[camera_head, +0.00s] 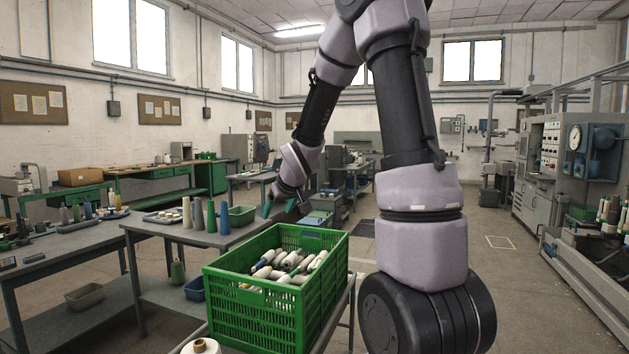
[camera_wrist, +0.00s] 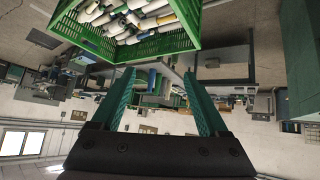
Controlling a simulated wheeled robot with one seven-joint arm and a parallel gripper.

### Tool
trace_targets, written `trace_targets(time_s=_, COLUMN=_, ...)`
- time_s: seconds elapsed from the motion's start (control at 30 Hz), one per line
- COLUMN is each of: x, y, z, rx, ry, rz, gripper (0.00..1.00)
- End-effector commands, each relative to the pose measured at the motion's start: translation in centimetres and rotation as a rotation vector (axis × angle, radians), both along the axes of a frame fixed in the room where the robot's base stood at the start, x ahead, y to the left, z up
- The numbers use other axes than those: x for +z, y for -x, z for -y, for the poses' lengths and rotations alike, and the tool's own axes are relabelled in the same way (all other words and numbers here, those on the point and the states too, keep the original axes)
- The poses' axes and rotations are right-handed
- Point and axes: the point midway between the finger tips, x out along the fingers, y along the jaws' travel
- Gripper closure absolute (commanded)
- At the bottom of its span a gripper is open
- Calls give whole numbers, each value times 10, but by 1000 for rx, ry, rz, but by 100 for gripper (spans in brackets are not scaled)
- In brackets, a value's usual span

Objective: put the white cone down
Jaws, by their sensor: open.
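My gripper (camera_head: 280,207) has teal fingers and hangs in the air behind the green crate, above its far side. In the wrist view my gripper (camera_wrist: 157,72) is open, with nothing held between the fingers. The green crate (camera_head: 250,318) holds several mostly white cones (camera_head: 290,263) lying in a heap. The crate (camera_wrist: 82,36) also shows at the top of the wrist view, with white cones (camera_wrist: 147,18) in it. I cannot tell which of them is the task's white cone. Another white cone (camera_head: 201,346) is cut off at the bottom edge of the head view.

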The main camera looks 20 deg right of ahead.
Motion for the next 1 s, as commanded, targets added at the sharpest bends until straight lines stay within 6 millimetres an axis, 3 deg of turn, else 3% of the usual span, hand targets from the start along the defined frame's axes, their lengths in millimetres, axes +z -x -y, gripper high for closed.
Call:
trace_targets(time_s=0.03, x=26, y=20, z=4, rx=-41, ry=-15, rz=-2, gripper=23)
trace_targets(time_s=0.1, x=50, y=49, z=8, rx=-100, ry=-46, rz=-23, gripper=23)
trace_targets(time_s=0.3, x=102, y=144, z=10, rx=-242, ry=-173, rz=-86, gripper=23)
trace_targets(time_s=0.5, x=127, y=237, z=-2, rx=-331, ry=-335, rz=-155, gripper=23)
trace_targets(time_s=0.6, x=131, y=271, z=-9, rx=-351, ry=-401, rz=-185, gripper=23)
trace_targets(time_s=0.8, x=133, y=302, z=-17, rx=-362, ry=-464, rz=-217, gripper=23)
trace_targets(time_s=1.0, x=133, y=304, z=-18, rx=-364, ry=-468, rz=-222, gripper=23)
